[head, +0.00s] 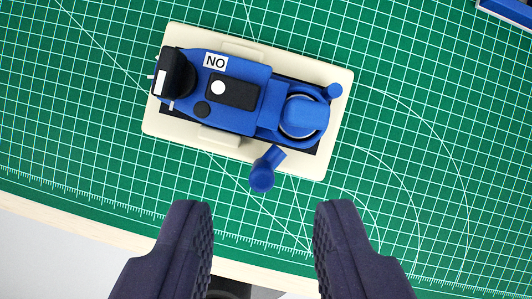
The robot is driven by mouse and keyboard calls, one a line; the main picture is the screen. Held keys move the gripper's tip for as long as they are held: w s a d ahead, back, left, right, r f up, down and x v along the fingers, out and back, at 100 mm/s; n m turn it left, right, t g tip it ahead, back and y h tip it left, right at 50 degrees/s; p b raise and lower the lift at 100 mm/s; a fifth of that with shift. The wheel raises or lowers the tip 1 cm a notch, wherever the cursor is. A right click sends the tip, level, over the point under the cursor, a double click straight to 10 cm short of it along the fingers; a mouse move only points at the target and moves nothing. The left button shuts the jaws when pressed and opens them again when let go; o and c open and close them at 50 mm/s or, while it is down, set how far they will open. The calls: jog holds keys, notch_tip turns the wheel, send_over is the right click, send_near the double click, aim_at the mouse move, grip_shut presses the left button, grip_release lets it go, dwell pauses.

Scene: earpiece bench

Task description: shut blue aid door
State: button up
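A blue aid (225,92) lies in a cream holder (174,136) on the mat. It has a white "NO" label, a dark panel with a white dot and a black part at its left end. A rounded blue part with a silver rim (303,116) is at its right end; I take this for the door area, but cannot tell how far it stands open. A blue knobbed lever (262,176) sticks out over the holder's near edge. My gripper (264,212) is open and empty, its dark fingers just nearer than the lever and apart from it.
The green gridded mat (430,130) is clear around the holder. A blue-edged object (508,10) is at the top right corner. The pale bench edge (70,222) runs across the lower left, below the mat.

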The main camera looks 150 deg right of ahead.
aim_at(255, 179)
jog(key=b+x, duration=0.1)
jog(key=x, duration=0.3)
grip_shut()
jog(key=shift+a+f+b, duration=0.15)
jog(key=shift+a+b, duration=0.1)
jog(key=shift+b, duration=0.7)
jog(key=shift+a+m+h+b, duration=0.15)
jog(key=shift+m+h+b, duration=0.15)
jog(key=shift+m+b, duration=0.3)
grip_release()
